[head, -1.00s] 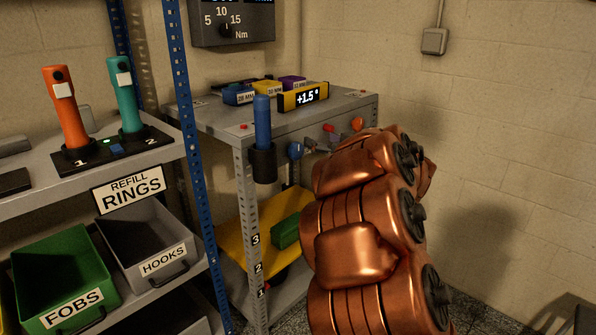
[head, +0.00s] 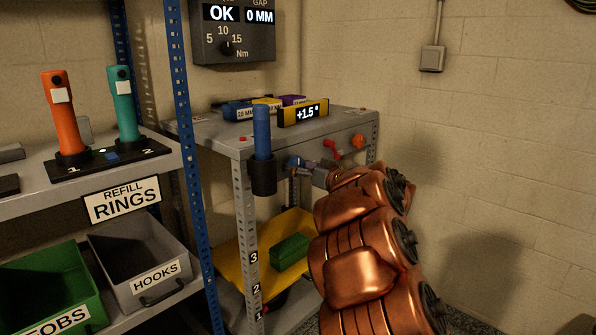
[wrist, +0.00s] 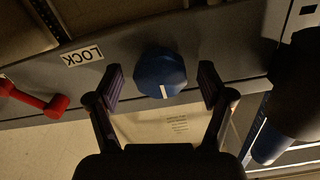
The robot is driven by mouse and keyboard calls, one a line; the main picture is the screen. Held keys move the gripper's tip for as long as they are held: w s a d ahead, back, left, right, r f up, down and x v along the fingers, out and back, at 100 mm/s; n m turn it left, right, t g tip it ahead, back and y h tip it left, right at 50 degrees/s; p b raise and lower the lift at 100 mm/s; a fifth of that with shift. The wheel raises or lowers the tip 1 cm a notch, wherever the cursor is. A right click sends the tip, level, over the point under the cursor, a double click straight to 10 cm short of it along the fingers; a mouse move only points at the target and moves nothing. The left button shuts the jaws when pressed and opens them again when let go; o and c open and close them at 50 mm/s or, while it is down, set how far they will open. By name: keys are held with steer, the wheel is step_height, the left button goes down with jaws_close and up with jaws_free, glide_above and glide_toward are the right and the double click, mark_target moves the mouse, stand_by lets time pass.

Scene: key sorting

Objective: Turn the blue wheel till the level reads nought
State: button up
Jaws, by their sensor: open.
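The blue wheel (wrist: 160,72) is a knob with a white mark, on the grey front face of the bench. In the wrist view it sits between the two open fingers of my gripper (wrist: 160,80), with a gap on each side. In the head view the blue wheel (head: 294,163) shows just left of my gripper's end, which my copper arm partly hides. The level (head: 303,113), a yellow and black box on the bench top, reads +1.5°.
A red lever (wrist: 40,102) is left of the wheel in the wrist view, by a LOCK label (wrist: 83,56). An orange-red knob (head: 358,141) is further right in the head view. A blue-handled tool (head: 262,132) stands in a black holder at the bench corner.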

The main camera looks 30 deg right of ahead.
steer(key=shift+w, duration=0.25)
steer(key=c, duration=1.2)
steer(key=shift+o, duration=0.2)
steer(key=shift+r+p, duration=0.1)
steer(key=shift+p, duration=0.35)
